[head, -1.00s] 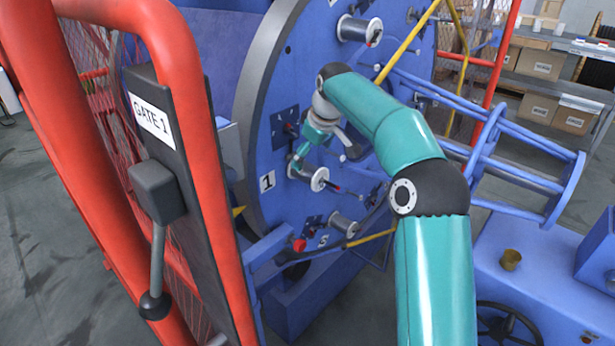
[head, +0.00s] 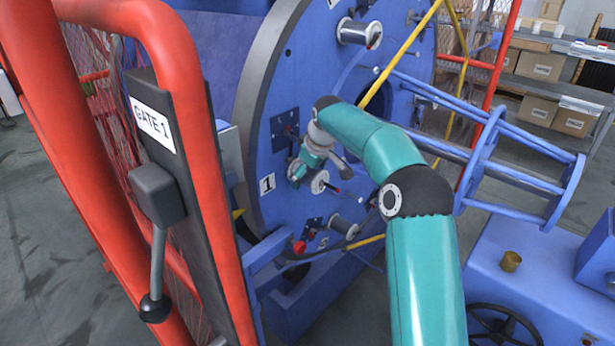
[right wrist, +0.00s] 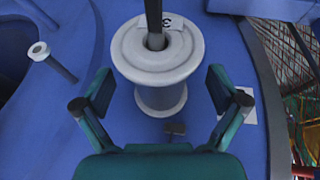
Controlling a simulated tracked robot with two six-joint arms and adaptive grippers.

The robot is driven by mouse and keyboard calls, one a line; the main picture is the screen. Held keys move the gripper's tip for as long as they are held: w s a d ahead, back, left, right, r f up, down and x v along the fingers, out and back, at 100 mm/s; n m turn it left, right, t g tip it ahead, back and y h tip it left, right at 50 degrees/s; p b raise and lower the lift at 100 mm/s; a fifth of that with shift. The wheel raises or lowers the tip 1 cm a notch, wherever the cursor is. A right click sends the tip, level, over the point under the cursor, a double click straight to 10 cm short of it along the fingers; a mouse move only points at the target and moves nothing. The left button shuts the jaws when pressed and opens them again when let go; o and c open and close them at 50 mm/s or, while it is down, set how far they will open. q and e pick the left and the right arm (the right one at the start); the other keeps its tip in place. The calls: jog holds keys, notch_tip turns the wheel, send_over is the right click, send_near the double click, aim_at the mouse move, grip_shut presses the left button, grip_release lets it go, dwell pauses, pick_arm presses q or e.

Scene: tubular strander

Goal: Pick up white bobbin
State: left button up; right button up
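A white bobbin (head: 319,182) sits on the blue disc (head: 268,130) beside the plate marked 1, partly behind my right gripper (head: 302,170). In the right wrist view the bobbin (right wrist: 158,97) shows its round flange with a label and a dark rod through its hub. There my right gripper (right wrist: 160,87) is open, with one finger on each side of the bobbin and visible gaps between. Nothing is held. My left gripper is in no view.
Other bobbins sit on the disc, one above (head: 358,32) and one below (head: 343,226). Yellow bars (head: 400,52) and a blue tubular frame (head: 490,165) lie near my right arm. A red gate (head: 195,130) stands at the left.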

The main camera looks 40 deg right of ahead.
jog(key=shift+r, duration=0.1)
jog(key=c, duration=1.6)
jog(key=shift+o, duration=0.2)
jog(key=shift+s+d+b, duration=0.1)
jog(key=shift+s+b, duration=0.4)
jog(key=shift+s, duration=0.05)
jog(key=s+d+b, duration=0.1)
jog(key=s+b, duration=0.3)
jog(key=s, duration=1.2)
jog(key=shift+s+d+b, duration=0.2)
jog(key=shift+s+b, duration=0.15)
jog(key=shift+s, duration=0.05)
